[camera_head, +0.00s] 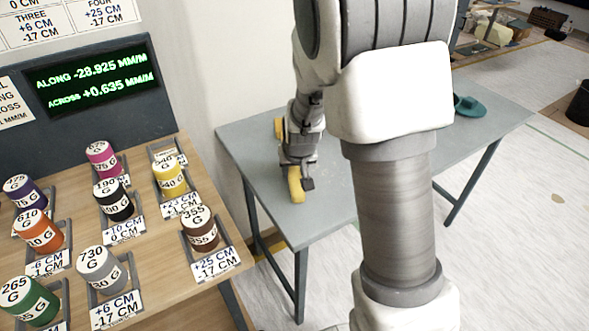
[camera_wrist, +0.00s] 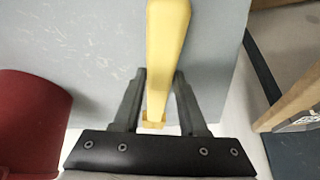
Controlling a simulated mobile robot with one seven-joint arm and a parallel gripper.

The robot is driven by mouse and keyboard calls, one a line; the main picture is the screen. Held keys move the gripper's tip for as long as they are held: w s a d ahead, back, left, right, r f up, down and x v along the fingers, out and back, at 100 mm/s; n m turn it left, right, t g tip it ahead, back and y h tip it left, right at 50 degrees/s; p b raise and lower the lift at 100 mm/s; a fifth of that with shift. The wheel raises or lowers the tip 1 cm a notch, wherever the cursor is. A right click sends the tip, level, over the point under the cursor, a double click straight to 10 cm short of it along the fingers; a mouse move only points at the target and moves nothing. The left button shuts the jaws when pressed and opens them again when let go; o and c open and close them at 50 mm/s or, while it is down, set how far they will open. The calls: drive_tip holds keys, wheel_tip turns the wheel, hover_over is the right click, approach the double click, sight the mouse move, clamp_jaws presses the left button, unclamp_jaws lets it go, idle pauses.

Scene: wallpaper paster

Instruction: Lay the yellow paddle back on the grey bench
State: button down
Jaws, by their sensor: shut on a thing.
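The yellow paddle (camera_head: 296,186) is at my gripper (camera_head: 302,172), over the left part of the grey bench (camera_head: 250,131). In the wrist view the paddle (camera_wrist: 167,40) runs from the top edge down between the two dark fingers of my gripper (camera_wrist: 159,85). My gripper is shut on its narrow part. The grey bench top (camera_wrist: 80,45) lies behind the paddle. I cannot tell whether the paddle touches the bench or hangs just above it. My wrist and gripper hide part of the paddle in the head view.
A teal object (camera_head: 468,106) lies at the bench's far right. A wooden table (camera_head: 150,225) with several labelled, coloured weights stands at left, below a display (camera_head: 92,80). A dark red object (camera_wrist: 30,120) shows in the wrist view. My arm hides the bench's middle.

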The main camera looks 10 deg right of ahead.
drive_tip(key=shift+f+b, duration=0.4)
drive_tip(key=shift+f, duration=0.2)
drive_tip(key=shift+c, duration=1.8)
unclamp_jaws()
drive_tip(key=shift+r, duration=0.1)
drive_tip(key=p+v, duration=0.6)
drive_tip(key=v, duration=1.1)
drive_tip(key=shift+s+r, duration=0.15)
drive_tip(key=s+d+r+p, duration=0.1)
drive_tip(key=s+r+p, duration=0.9)
drive_tip(key=s+r, duration=0.9)
drive_tip(key=shift+d+r+n, duration=0.3)
drive_tip(key=shift+r, duration=0.6)
